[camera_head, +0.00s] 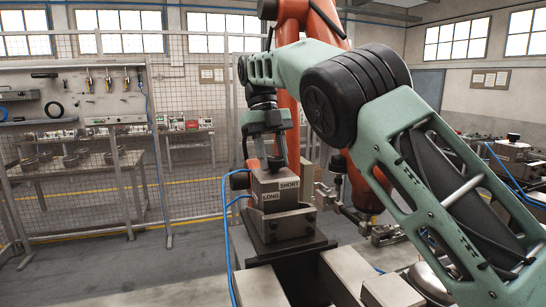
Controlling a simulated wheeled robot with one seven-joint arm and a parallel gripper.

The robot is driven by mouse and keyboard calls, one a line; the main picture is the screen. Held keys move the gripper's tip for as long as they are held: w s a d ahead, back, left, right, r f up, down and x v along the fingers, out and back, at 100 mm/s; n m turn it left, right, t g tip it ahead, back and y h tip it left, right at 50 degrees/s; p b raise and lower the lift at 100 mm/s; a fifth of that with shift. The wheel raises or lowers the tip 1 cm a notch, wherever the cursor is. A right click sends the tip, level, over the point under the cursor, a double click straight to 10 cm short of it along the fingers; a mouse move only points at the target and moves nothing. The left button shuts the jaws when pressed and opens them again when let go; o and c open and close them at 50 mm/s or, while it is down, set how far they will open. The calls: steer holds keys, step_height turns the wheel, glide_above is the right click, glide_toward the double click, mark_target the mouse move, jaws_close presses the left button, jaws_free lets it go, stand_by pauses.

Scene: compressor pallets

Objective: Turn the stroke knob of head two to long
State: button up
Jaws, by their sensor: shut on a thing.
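A grey metal head block (272,202) stands on a dark plate in the middle of the view. White labels LONG (271,196) and SHORT (289,184) are on its two visible faces near the top. A dark knob (277,163) sits on top of the block, partly hidden by my fingers. My gripper (273,155) points down from above, shut on the knob. The knob's exact turn angle cannot be made out. A similar block (512,158) with a black knob on top stands at the far right; I see no head number on either.
An orange robot arm (360,185) stands close behind the head. Blue hoses (229,260) run down its left side. Metal blocks (347,272) lie in front. A mesh fence (190,120) and workbenches (75,165) are at the back left, with clear floor before them.

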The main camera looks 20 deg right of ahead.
stand_by(0.3)
steer(key=o, duration=1)
